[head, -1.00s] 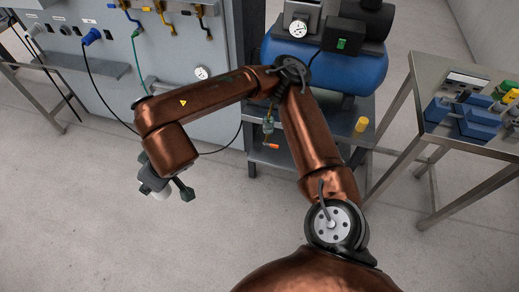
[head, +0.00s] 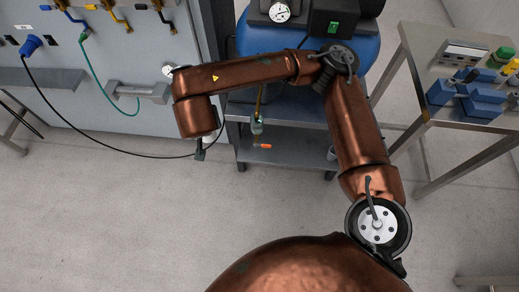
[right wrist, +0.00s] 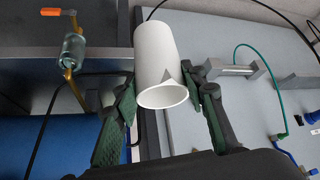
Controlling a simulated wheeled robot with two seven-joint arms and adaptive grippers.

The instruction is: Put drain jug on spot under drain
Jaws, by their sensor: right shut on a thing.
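The drain jug (right wrist: 155,50) is a plain white cup-like vessel with a pointed lip, seen in the right wrist view. My right gripper (right wrist: 166,92) is shut on it, with a finger on each side. In the head view my right gripper (head: 200,152) hangs below the bent copper arm, and only a sliver of the jug (head: 209,138) shows. No marked spot is distinguishable. My left gripper is out of view.
A blue compressor tank (head: 285,40) stands on a grey stand with a lower shelf (head: 290,156). A grey cabinet (head: 120,75) with hoses and a hanging black cable is left. A metal table (head: 420,80) with blue blocks is right. Open floor lies in front.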

